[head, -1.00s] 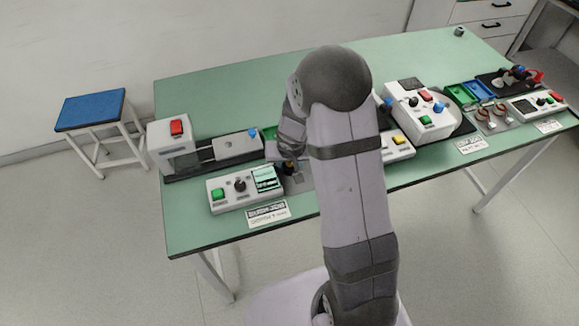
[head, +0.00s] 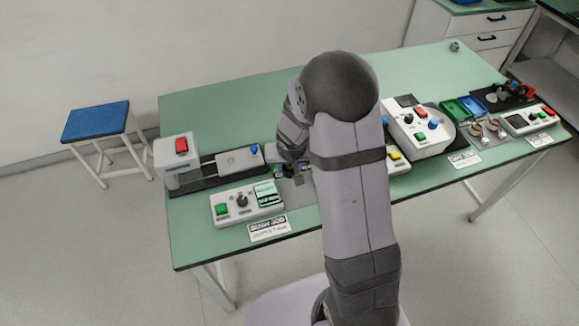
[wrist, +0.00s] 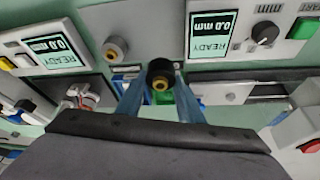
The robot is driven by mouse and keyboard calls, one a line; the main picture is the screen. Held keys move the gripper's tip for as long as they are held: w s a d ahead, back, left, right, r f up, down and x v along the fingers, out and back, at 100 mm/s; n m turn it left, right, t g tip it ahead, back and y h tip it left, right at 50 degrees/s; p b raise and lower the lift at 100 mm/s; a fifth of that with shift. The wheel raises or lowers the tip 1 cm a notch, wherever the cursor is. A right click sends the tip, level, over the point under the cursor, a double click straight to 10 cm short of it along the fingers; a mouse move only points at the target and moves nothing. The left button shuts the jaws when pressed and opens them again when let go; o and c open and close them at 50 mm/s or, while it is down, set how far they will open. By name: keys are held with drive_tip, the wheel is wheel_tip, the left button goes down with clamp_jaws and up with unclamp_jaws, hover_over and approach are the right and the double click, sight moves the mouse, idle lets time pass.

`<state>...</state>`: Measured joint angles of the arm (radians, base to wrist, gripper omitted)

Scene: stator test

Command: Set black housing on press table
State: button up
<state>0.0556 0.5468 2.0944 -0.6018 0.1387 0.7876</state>
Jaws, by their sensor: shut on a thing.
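The black housing (wrist: 160,68) is a small dark cylinder with a brass-coloured centre. It sits between the two fingertips of my gripper (wrist: 160,86), which is shut on it in the wrist view. In the head view my gripper (head: 291,168) is low over the bench, right of the press, and the housing cannot be made out there. The press (head: 180,160) is a white block with a red button at the bench's left. I take the flat grey plate (head: 238,160) on its dark rails as the press table.
A panel with a green button, knob and lit screen (head: 235,203) stands in front of the press. White machines (head: 418,130), a blue tray (head: 471,105) and other panels fill the right.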

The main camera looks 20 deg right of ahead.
drive_tip(key=shift+r+p, duration=0.5)
drive_tip(key=shift+r, duration=1.15)
drive_tip(key=w+a, duration=1.4)
drive_tip(key=a, duration=0.2)
drive_tip(key=shift+s+f, duration=0.1)
drive_tip(key=shift+f, duration=0.05)
drive_tip(key=shift+f+b, duration=1.2)
drive_tip(key=shift+f, duration=1.05)
drive_tip(key=shift+f+b, duration=0.3)
drive_tip(key=shift+b, duration=0.2)
drive_tip(key=shift+f+b, duration=0.35)
